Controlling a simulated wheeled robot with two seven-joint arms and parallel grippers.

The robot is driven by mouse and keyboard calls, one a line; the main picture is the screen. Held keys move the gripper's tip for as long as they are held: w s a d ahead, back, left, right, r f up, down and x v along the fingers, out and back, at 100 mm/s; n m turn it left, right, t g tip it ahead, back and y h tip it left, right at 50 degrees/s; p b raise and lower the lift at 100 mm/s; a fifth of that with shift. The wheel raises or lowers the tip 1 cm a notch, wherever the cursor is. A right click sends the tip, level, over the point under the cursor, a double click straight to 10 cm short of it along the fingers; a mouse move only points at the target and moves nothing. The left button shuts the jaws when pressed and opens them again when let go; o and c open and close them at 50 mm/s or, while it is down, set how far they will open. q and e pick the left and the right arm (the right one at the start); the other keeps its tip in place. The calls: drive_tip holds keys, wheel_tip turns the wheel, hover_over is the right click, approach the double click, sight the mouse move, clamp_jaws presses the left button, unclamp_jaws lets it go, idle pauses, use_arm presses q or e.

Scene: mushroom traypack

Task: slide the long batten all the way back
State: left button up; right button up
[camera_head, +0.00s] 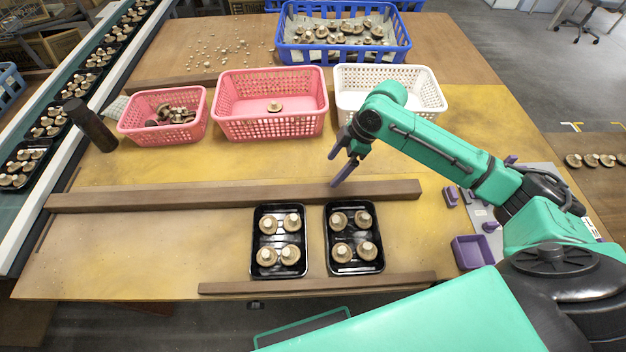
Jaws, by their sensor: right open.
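The long batten (150,200) is a brown wooden strip lying across the table from the left edge to right of centre. A shorter wooden strip (320,284) lies along the table's front edge. Two black trays, the left one (258,255) and the right one (333,252), hold mushrooms and stand between the two strips, close to the long batten's front side. My right gripper (341,172) is open and empty, pointing down just behind or over the batten's right half; I cannot tell whether it touches it. My left gripper does not show.
A small pink basket (135,122), a larger pink basket (240,128) and a white basket (425,98) stand behind the batten, with bare table between. A blue crate (345,55) is farther back. A dark cylinder (90,126) stands at left. A purple bin (470,252) is at right.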

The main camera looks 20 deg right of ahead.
sight(317, 190)
drive_tip(key=x, duration=0.2)
drive_tip(key=s+x, duration=0.1)
drive_tip(key=x, duration=0.1)
drive_tip(key=shift+a, duration=0.2)
drive_tip(key=x, duration=0.5)
drive_tip(key=shift+w, duration=0.4)
drive_tip(key=x, duration=0.3)
drive_tip(key=shift+d, duration=0.1)
drive_tip(key=shift+f, duration=0.25)
drive_tip(key=shift+c, duration=0.3)
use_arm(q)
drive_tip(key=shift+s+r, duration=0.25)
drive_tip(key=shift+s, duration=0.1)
use_arm(e)
clamp_jaws()
